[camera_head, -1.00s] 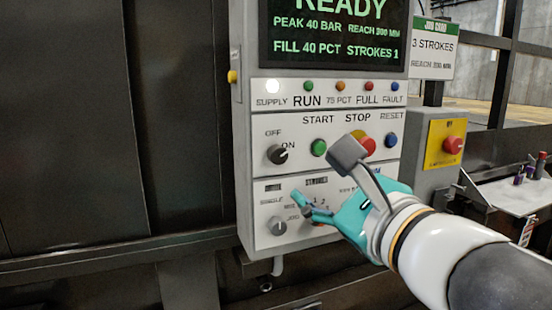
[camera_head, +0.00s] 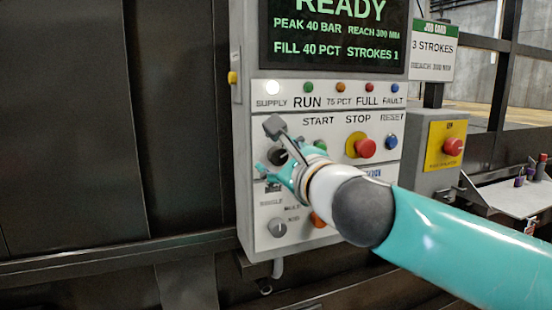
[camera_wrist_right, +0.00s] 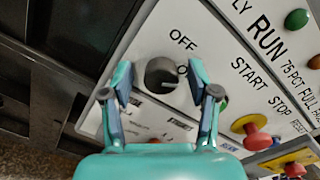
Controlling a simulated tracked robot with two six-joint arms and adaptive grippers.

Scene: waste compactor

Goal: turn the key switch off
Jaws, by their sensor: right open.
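The key switch (camera_head: 278,156) is a dark round knob below the supply lamp on the grey control panel, with OFF and ON printed by it. I cannot tell whether the fingers touch the knob. The gripper partly covers the switch and its ON label in the head view. My left gripper is not in view.
The red stop button (camera_head: 365,148), blue reset button (camera_head: 391,142) and green start button (camera_head: 320,145) sit to the right. A lower selector knob (camera_head: 277,228) is below. A yellow box with a red button (camera_head: 453,146) stands further right. The screen (camera_head: 333,32) reads READY.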

